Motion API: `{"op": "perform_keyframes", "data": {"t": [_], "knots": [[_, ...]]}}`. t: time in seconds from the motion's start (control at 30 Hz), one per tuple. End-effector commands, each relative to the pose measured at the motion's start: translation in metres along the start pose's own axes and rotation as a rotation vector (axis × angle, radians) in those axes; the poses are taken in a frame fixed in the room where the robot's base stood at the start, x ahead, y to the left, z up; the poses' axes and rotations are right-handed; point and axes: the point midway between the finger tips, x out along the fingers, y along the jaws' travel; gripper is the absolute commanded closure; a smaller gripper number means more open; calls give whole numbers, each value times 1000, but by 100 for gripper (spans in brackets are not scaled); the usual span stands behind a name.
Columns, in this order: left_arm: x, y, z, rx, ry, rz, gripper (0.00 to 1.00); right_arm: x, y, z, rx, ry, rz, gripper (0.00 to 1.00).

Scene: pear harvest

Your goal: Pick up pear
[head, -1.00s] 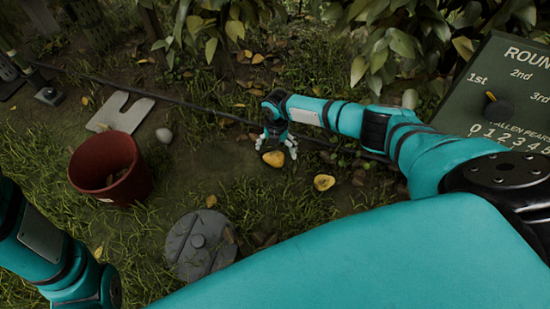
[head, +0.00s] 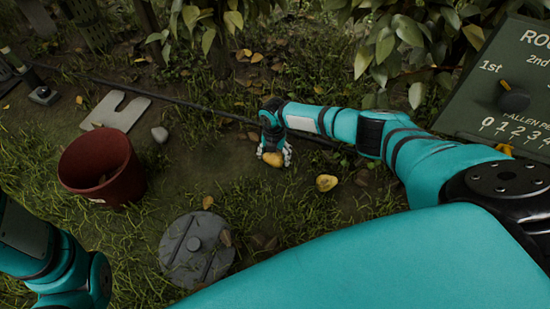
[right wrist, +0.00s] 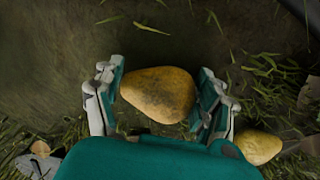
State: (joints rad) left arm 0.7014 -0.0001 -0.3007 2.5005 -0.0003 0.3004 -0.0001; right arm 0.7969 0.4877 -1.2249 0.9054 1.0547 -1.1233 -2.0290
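A yellow-brown pear (head: 273,159) lies at the ground under my right gripper (head: 274,156). In the right wrist view the pear (right wrist: 158,94) lies crosswise between the two fingers of the right gripper (right wrist: 160,93). Both finger pads meet its ends, so the gripper appears shut on it. A second yellow pear (head: 326,183) lies on the soil to the right. It also shows in the right wrist view (right wrist: 258,147), just outside the right finger. My left arm enters at the lower left, and its gripper is out of view.
A dark red bucket (head: 118,187) stands on the grass at left. A round grey slab (head: 185,262) lies in front. A pale notched slab (head: 115,112) and a stone (head: 160,134) lie farther back. A dark hose (head: 190,104) crosses behind, and a green scoreboard (head: 490,105) stands at right.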

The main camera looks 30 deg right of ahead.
Motion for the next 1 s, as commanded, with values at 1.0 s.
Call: {"op": "perform_keyframes", "data": {"t": [1.0], "knots": [[23,-13,31,-5,-62,-21,60,-43,-7,-19,-4,3,-4,67]]}}
